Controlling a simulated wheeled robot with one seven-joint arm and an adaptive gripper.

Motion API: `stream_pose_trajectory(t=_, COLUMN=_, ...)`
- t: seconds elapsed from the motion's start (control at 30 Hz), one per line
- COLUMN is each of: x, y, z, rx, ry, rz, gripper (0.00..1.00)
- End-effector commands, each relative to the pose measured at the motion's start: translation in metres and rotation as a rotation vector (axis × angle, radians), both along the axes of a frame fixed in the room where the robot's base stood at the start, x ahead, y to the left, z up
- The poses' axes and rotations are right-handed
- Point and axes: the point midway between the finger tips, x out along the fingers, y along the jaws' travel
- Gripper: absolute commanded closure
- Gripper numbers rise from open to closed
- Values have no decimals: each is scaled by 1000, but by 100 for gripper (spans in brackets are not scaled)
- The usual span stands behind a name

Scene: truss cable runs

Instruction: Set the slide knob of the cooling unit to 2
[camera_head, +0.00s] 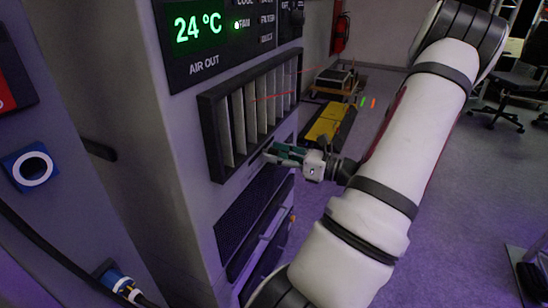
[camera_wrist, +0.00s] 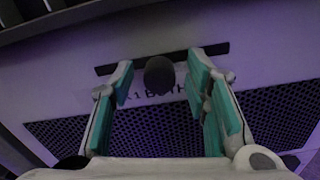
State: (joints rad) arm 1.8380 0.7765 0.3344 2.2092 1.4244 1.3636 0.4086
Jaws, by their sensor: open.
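The cooling unit (camera_head: 187,150) stands in the middle of the head view, with a lit display (camera_head: 205,27) reading 24 °C. In the wrist view a dark round slide knob (camera_wrist: 159,73) sits on a dark horizontal slot (camera_wrist: 216,49) in the unit's face. My gripper (camera_wrist: 160,90) is open, with one teal-padded finger on each side of the knob. I cannot tell whether either finger touches it. In the head view my gripper (camera_head: 277,153) is at the unit's face below the vent, and the knob is hidden.
The slatted air vent (camera_head: 215,135) juts out just above my gripper. Perforated dark grilles (camera_head: 242,212) lie below. A cable with a blue plug (camera_head: 112,278) is at lower left. A low cart (camera_head: 335,82) and yellow-black floor plate (camera_head: 328,122) stand behind.

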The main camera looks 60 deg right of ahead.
Motion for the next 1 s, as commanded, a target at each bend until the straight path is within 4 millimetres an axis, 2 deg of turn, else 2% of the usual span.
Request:
stream_pose_trajectory(t=0.13, x=8, y=1, z=0, rx=0, ry=1, rz=0, gripper=57)
stream_pose_trajectory(t=0.4, x=9, y=1, z=0, rx=0, ry=1, rz=-1, gripper=57)
stream_pose_trajectory(t=0.47, x=9, y=1, z=0, rx=0, ry=1, rz=0, gripper=68)
stream_pose_trajectory(t=0.6, x=9, y=1, z=0, rx=0, ry=0, rz=0, gripper=100)
stream_pose_trajectory(t=0.83, x=9, y=-1, z=1, rx=0, ry=0, rz=0, gripper=100)
stream_pose_trajectory(t=1.0, x=11, y=-24, z=3, rx=-2, ry=-1, rz=-1, gripper=100)
